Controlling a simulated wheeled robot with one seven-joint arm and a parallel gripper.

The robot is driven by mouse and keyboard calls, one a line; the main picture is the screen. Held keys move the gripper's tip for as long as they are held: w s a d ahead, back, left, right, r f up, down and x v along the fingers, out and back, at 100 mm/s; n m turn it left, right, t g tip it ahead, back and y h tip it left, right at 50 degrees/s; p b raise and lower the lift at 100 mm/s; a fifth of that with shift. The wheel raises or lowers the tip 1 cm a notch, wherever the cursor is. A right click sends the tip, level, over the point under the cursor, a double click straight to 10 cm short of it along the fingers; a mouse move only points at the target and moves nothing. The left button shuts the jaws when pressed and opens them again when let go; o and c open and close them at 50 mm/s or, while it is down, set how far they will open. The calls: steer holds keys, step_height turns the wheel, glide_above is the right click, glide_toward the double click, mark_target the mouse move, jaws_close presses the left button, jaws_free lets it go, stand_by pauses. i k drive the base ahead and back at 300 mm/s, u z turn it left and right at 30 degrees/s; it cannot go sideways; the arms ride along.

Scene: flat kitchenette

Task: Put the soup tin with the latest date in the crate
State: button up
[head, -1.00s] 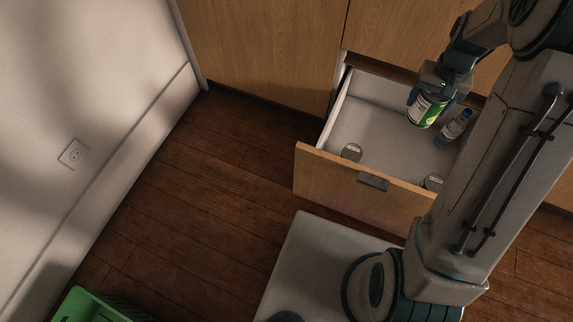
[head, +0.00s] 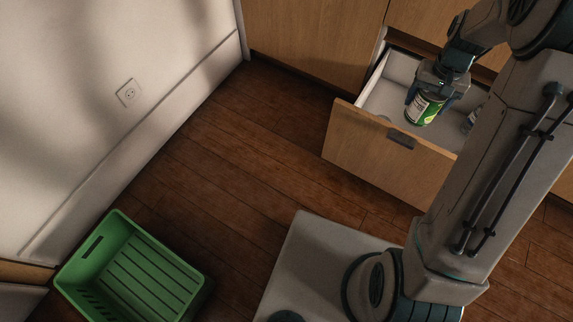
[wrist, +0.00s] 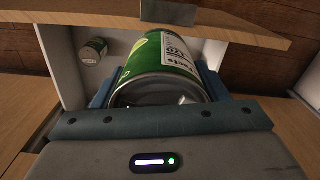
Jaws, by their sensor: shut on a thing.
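My gripper (head: 431,92) is shut on a green and white soup tin (head: 424,108) and holds it over the open drawer (head: 383,105). The held tin (wrist: 162,68) fills the middle of the wrist view, its metal end towards the camera. Part of its white label shows, but I cannot read a date.
The drawer front (head: 385,150) sticks out over the wooden floor. Bare floor (head: 240,160) lies between drawer and crate. A wall with a socket (head: 129,92) is at the left.

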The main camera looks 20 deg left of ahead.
mark_target(152, 285)
steer(key=u, duration=0.05)
steer(key=k, duration=0.15)
steer(key=u, duration=3)
steer(key=i, duration=0.5)
